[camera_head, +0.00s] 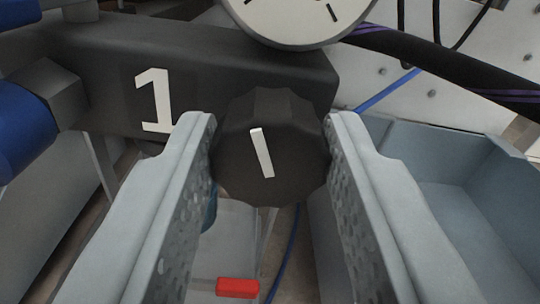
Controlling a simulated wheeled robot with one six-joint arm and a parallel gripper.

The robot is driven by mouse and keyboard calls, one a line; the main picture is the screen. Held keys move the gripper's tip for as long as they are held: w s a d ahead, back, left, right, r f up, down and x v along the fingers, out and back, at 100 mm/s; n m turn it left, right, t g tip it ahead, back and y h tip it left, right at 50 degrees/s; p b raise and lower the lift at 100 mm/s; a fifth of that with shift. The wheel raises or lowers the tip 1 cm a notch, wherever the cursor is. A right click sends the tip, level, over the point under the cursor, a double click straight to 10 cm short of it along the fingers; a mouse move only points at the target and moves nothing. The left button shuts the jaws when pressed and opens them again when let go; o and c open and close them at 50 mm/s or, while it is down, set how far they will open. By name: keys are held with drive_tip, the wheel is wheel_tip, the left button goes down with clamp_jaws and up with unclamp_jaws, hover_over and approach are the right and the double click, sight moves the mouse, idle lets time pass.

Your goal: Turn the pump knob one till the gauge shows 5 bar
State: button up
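The black pump knob (285,178) sits on the dark block marked with a white "1" (153,100). A white pointer line on the knob runs near upright, its top tilted slightly left. My gripper (270,122) has one grey finger on each side of the knob. The left finger looks very close to the knob's edge and the right one is near its other edge; I cannot tell whether they touch it. The gauge (298,17) shows only its lower part at the top edge. Its needle and numbers are out of view.
A blue-grey bin (440,150) stands at the right. A blue fitting (25,120) juts in at the left. Dark hoses (440,62) and a thin blue cable cross the upper right. A red piece (237,288) lies low in the middle.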

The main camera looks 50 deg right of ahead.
drive_tip(key=shift+m, duration=2.3)
drive_tip(key=o, duration=1)
drive_tip(key=shift+c, duration=0.2)
drive_tip(key=shift+s, duration=0.1)
drive_tip(key=v, duration=1.7)
drive_tip(key=shift+s+a+r, duration=0.1)
drive_tip(key=shift+s+a, duration=0.05)
